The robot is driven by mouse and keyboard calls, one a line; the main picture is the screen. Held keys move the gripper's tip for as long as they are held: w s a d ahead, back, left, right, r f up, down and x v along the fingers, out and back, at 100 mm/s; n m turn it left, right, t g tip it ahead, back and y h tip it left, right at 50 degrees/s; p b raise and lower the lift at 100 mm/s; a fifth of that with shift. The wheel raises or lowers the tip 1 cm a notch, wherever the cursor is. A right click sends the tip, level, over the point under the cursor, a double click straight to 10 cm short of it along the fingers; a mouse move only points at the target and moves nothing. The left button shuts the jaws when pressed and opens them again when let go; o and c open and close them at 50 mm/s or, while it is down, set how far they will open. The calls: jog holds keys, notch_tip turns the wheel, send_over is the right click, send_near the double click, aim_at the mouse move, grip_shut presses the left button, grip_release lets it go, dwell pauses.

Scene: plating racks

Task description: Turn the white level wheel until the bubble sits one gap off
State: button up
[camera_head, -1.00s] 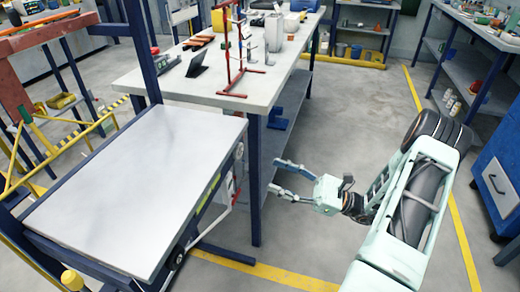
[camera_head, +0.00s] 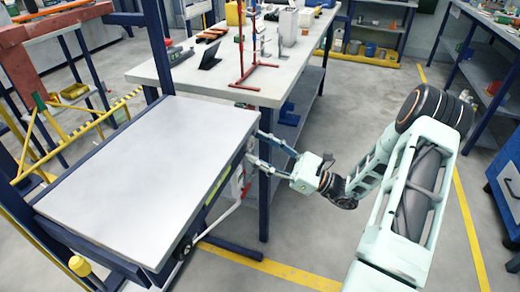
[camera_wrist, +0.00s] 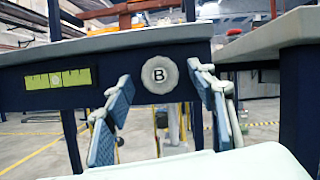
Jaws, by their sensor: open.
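The white level wheel (camera_wrist: 160,75), marked with a black B, is on the dark front edge of a table in the wrist view. To its left on the same edge is a yellow-green level vial (camera_wrist: 58,79) with dark tick marks and a small pale bubble (camera_wrist: 56,80) near its middle; its exact gap is too small to tell. My gripper (camera_head: 254,148) is open at the right edge of the grey-topped table (camera_head: 150,170). In the wrist view its blue-padded fingers stand either side of the wheel, with no clear contact. The wheel cannot be made out in the head view.
A long workbench (camera_head: 215,75) with a red stand (camera_head: 242,60) stands behind the table. A dark blue leg (camera_head: 264,205) is close beside my gripper. A blue cabinet (camera_head: 505,185) is at the right. The floor between is clear.

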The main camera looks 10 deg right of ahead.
jog(key=c, duration=1.2)
jog(key=shift+o, duration=0.2)
jog(key=shift+r+m+p, duration=0.1)
jog(key=shift+m+p, duration=0.2)
jog(key=shift+p, duration=0.05)
jog(key=shift+s+r+m+t+p, duration=0.1)
jog(key=shift+r+m+t+p, duration=0.05)
jog(key=shift+m+t+p, duration=0.55)
jog(key=m+t+h+p, duration=0.1)
jog(key=m+p, duration=0.2)
jog(key=shift+s+a+r+h+p, duration=0.1)
jog(key=shift+h+p, duration=0.2)
jog(key=shift+h, duration=0.1)
jog(key=m+t+h+p, duration=0.1)
jog(key=m+p, duration=0.1)
jog(key=m, duration=0.1)
jog(key=m+t+h+p, duration=0.1)
jog(key=m+p, duration=0.1)
jog(key=m, duration=0.1)
jog(key=shift+s+a+p, duration=0.1)
jog(key=shift+s+p, duration=0.05)
jog(key=shift+p, duration=0.2)
jog(key=shift+m+t+h+p, duration=0.3)
jog(key=shift+m+h+p, duration=0.65)
jog(key=shift+m, duration=0.65)
jog(key=shift+f, duration=0.25)
